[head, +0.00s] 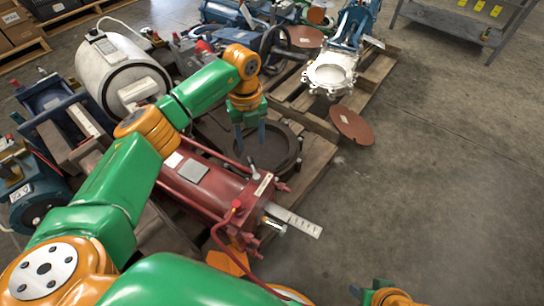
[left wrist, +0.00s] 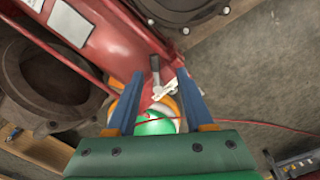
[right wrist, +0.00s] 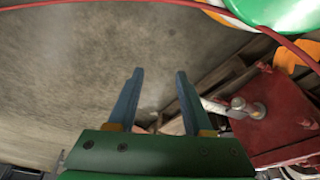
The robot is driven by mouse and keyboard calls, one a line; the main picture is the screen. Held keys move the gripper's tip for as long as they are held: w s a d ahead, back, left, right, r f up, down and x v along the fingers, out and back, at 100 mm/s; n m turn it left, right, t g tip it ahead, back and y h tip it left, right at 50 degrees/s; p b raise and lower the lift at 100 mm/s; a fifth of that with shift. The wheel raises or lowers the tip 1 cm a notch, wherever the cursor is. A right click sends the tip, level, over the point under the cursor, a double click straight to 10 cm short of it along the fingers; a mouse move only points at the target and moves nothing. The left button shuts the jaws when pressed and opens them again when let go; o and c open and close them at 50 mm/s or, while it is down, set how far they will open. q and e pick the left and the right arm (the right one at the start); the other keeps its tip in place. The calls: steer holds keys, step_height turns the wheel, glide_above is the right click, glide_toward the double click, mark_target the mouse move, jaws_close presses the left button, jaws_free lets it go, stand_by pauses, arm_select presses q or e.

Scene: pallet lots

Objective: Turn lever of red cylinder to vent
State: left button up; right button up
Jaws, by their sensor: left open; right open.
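The red cylinder (head: 212,188) lies on a pallet in the middle of the head view. It also fills the upper left of the left wrist view (left wrist: 95,35) and shows at the right of the right wrist view (right wrist: 285,110). A small grey lever-like part (left wrist: 155,68) stands by its edge in the left wrist view; I cannot tell its setting. My left gripper (head: 251,146) is open above the cylinder's far side. In its wrist view this part shows between the fingers (left wrist: 162,85), apparently untouched. My right gripper (right wrist: 160,75) is open and empty, left of the cylinder in its view.
A white tank (head: 120,72) and blue machinery (head: 45,95) crowd the left. A dark round flange (head: 272,150) lies on the pallet beside the cylinder. A white valve body (head: 331,73) and brown disc (head: 351,124) are farther back. Open concrete floor lies at right.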

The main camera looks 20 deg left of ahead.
mark_target(249, 157)
arm_select(q)
steer(key=shift+s+a+f+y+b, duration=0.15)
steer(key=shift+a+f+b, duration=0.05)
steer(key=shift+f, duration=0.35)
steer(key=shift+s+a+f+y+b, duration=0.1)
steer(key=shift+a+f+y+b, duration=0.1)
steer(key=shift+f, duration=0.35)
step_height(249, 157, down, 4)
steer(key=shift+b, duration=0.8)
arm_select(e)
steer(key=w+a+r+t+y, duration=0.1)
steer(key=w+a+r+t, duration=0.2)
steer(key=w+r+t, duration=0.5)
steer(key=w+r, duration=0.2)
steer(key=shift+w+y, duration=0.35)
steer(key=shift+y, duration=0.05)
arm_select(q)
jaws_close()
arm_select(e)
steer(key=shift+f, duration=0.1)
